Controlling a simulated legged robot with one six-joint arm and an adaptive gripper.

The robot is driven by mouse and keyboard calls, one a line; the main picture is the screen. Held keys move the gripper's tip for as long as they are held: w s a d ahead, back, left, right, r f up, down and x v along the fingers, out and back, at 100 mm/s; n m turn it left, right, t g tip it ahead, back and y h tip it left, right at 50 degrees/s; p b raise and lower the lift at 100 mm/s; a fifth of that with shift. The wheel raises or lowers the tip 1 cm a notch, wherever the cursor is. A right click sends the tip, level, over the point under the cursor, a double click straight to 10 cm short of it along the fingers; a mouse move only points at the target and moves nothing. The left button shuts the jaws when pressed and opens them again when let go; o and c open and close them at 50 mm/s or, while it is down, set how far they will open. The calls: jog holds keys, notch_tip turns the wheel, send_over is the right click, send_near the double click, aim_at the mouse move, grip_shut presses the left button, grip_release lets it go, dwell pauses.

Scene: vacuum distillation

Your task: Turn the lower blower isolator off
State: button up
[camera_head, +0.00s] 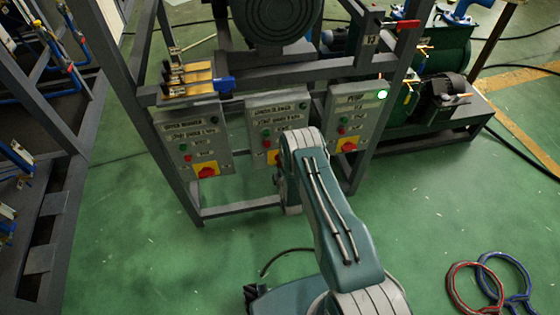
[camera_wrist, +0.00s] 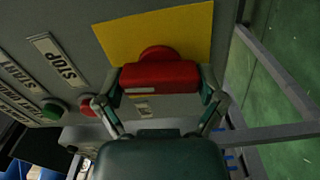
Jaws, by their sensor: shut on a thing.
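The lower blower panel (camera_head: 262,122) is the middle of three grey control boxes on the frame in the head view. My arm hides most of its isolator there, leaving a piece of the yellow plate (camera_head: 271,157) showing. In the wrist view the red isolator handle (camera_wrist: 160,74) sits on its yellow plate (camera_wrist: 120,35). The handle lies across the picture between my fingers, with a pale mark on its near face. My gripper (camera_wrist: 162,86) is shut on the handle, one finger at each end. The head view does not show the fingertips clearly.
In the wrist view a red button (camera_wrist: 87,106) and a green button (camera_wrist: 54,109) lie left of the handle. The upper blower panel (camera_head: 195,140) and the pump panel (camera_head: 350,120), with a lit green lamp, flank the middle box. Frame bars surround them.

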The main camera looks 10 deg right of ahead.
jog(key=shift+a+f+n, duration=0.15)
jog(key=shift+a+n, duration=0.05)
jog(key=shift+n, duration=0.5)
jog(key=shift+s+f, duration=0.1)
jog(key=o, duration=0.8)
jog(key=s, duration=1.2)
